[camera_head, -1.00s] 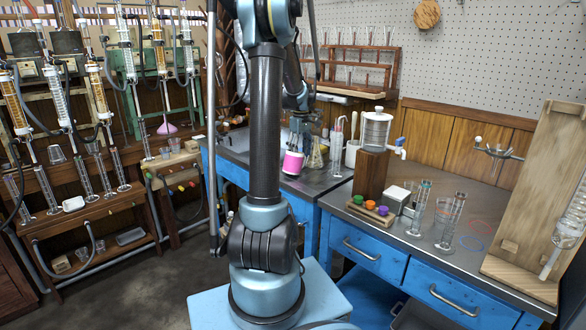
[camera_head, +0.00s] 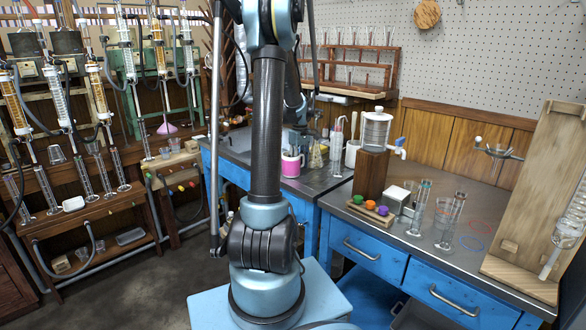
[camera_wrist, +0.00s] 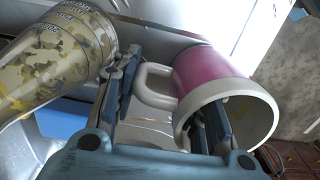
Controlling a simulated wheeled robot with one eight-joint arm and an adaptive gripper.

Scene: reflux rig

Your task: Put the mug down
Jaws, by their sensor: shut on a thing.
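The pink mug (camera_head: 291,166) with a white rim and handle is upright at the bench's left part in the head view. It also shows in the wrist view (camera_wrist: 213,70), with its open mouth toward the camera. My gripper (camera_wrist: 165,115) is shut on the mug; one finger reaches inside the mouth and the other is outside, on the handle side. In the head view my gripper (camera_head: 297,147) is small and partly hidden. Whether the mug's base touches the bench is not clear.
A conical flask with dark markings (camera_wrist: 55,60) stands close beside the outer finger. A white container with rods (camera_head: 337,145), a reservoir on a wooden block (camera_head: 376,130) and several glass cylinders (camera_head: 420,207) stand to the right. The steel bench top (camera_head: 315,184) is bare in front of the mug.

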